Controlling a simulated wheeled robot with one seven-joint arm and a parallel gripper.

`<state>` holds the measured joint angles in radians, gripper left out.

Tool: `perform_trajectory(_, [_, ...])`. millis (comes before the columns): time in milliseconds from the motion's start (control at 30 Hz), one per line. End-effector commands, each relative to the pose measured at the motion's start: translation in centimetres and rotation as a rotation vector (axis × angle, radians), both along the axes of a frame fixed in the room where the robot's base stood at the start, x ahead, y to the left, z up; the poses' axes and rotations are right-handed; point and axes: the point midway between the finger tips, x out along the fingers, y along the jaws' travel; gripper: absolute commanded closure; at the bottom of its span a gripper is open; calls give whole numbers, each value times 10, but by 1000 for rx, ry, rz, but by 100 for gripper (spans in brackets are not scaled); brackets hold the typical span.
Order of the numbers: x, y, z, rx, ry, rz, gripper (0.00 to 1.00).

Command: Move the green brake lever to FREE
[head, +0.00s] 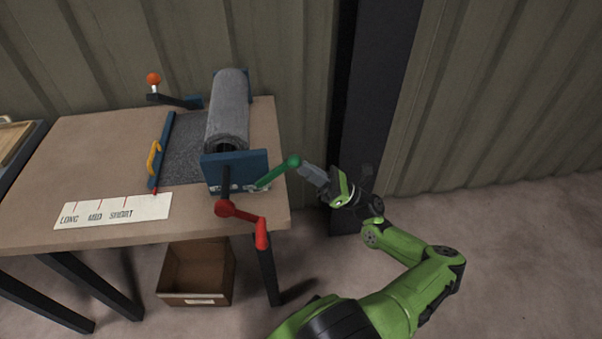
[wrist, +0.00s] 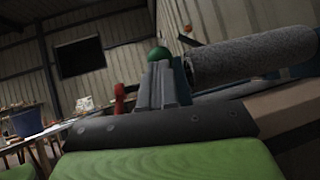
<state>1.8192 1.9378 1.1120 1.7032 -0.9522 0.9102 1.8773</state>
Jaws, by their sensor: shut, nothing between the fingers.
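The green brake lever (head: 277,172) is on the blue end plate of the roll stand, at the table's right edge. It slants up to the right and ends in a green ball knob. My gripper (head: 306,172) is shut, just right of the knob, with its fingertips at or very near it; I cannot tell if they touch. In the wrist view the green knob (wrist: 160,53) shows just beyond the tips of my closed fingers (wrist: 158,72), which hide most of the lever. The FREE marking cannot be read; small labels on the plate are partly hidden by the lever.
A red crank (head: 240,214) sticks out in front of the blue plate (head: 240,163), close to the lever. The grey roll (head: 228,110) lies behind. A yellow-handled bar (head: 155,158) and a LONG/MID/SHORT strip (head: 112,211) lie left. A cardboard box (head: 196,272) sits below. The floor right is clear.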

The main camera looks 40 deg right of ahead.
Motion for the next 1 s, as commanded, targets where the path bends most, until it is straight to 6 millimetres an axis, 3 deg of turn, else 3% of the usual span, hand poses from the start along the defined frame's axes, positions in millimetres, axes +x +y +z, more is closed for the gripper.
perform_trajectory(467, [1,1,8,-53,35,0,100])
perform_trajectory(833, [9,13,42,-333,228,6,100])
perform_trajectory(1000, [16,24,58,-346,237,4,100])
